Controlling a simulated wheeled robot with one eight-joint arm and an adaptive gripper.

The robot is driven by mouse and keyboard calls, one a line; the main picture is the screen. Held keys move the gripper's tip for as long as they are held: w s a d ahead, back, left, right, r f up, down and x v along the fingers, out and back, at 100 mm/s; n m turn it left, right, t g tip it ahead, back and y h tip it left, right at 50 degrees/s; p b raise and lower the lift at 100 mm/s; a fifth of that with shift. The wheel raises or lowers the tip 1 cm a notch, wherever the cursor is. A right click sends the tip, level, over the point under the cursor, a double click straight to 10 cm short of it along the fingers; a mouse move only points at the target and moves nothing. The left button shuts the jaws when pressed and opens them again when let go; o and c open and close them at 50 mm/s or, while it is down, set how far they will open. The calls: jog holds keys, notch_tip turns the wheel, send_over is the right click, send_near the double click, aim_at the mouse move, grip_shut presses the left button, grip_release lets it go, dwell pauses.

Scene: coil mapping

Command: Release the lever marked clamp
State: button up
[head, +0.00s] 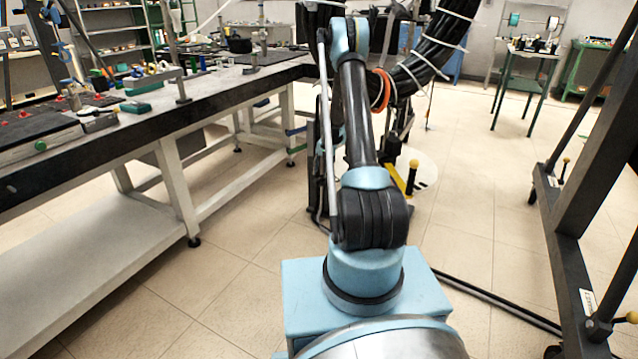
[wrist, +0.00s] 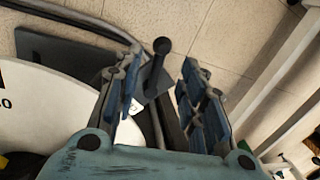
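In the wrist view a dark lever with a round black knob (wrist: 161,46) stands up between the two blue-padded fingers of my gripper (wrist: 160,62). The fingers are spread, with visible space on both sides of the lever. I see no clear contact. A small pale label lies by the lever's foot, partly hidden by the left finger; I cannot read the word clamp. My gripper is hidden there.
A white disc (wrist: 45,110) and a dark plate (wrist: 60,57) lie left of the gripper in the wrist view. In the head view, a cluttered workbench (head: 150,118) stands left, and a dark frame (head: 570,235) with yellow-knobbed levers right. Tiled floor between is mostly open.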

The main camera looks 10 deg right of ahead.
aim_at(320, 180)
jog(key=shift+w+a+f, duration=0.1)
jog(key=shift+a+f, duration=0.05)
jog(key=shift+f, duration=0.85)
jog(key=shift+w+a+f, duration=0.1)
jog(key=shift+a+f, duration=0.1)
jog(key=shift+f, duration=0.8)
jog(key=shift+w+a+f, duration=0.1)
jog(key=shift+a+f, duration=0.05)
jog(key=shift+f, duration=0.85)
grip_shut()
